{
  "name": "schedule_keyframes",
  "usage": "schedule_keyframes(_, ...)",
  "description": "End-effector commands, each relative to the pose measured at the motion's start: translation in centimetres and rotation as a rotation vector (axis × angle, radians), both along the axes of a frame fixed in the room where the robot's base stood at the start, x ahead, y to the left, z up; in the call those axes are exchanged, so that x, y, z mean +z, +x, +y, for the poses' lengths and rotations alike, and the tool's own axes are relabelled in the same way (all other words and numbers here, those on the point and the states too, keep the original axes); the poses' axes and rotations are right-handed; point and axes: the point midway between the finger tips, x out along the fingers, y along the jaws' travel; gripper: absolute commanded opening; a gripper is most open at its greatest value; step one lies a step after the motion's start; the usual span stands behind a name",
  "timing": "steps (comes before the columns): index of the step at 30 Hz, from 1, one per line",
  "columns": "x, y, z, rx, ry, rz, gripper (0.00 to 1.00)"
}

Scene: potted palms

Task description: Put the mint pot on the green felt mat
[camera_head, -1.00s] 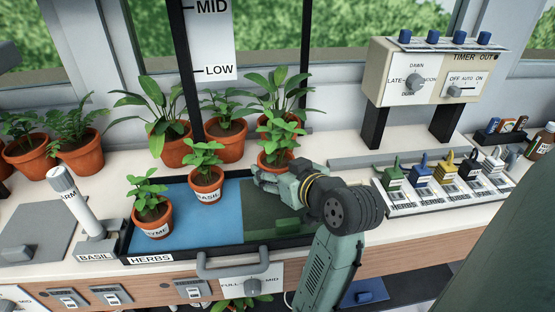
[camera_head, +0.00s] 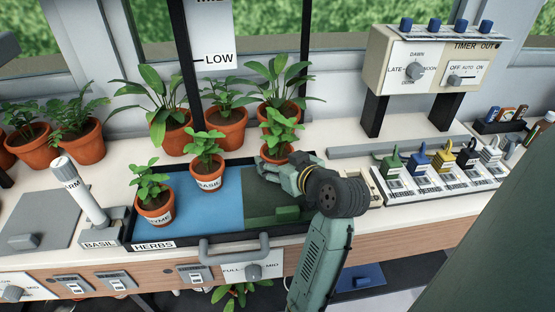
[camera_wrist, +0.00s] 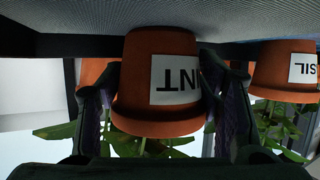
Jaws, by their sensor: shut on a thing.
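The mint pot (camera_head: 274,154), terracotta with a leafy plant, is at the far side of the green felt mat (camera_head: 272,214), in the right part of a black-rimmed tray. My gripper (camera_head: 290,170) is shut on the mint pot. In the wrist view, which is upside down, the pot (camera_wrist: 158,90) sits between both fingers, with part of its white label showing. Its base is close to a grey textured surface; I cannot tell if it touches. My gripper hides part of the pot and mat in the head view.
The basil pot (camera_head: 208,177) and thyme pot (camera_head: 155,208) stand on the blue mat (camera_head: 205,214) to the left. Several potted plants stand behind the tray. A timer box (camera_head: 432,70) and a row of coloured switches are to the right.

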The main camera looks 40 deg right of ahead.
Motion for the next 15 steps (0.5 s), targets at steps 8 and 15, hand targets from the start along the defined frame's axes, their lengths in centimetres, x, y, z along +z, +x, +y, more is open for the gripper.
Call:
schedule_keyframes(8,-0.16,0.00,0.00,0.000,0.000,0.000,0.74)
schedule_keyframes(15,-0.15,0.00,0.00,0.000,0.000,0.000,0.81)
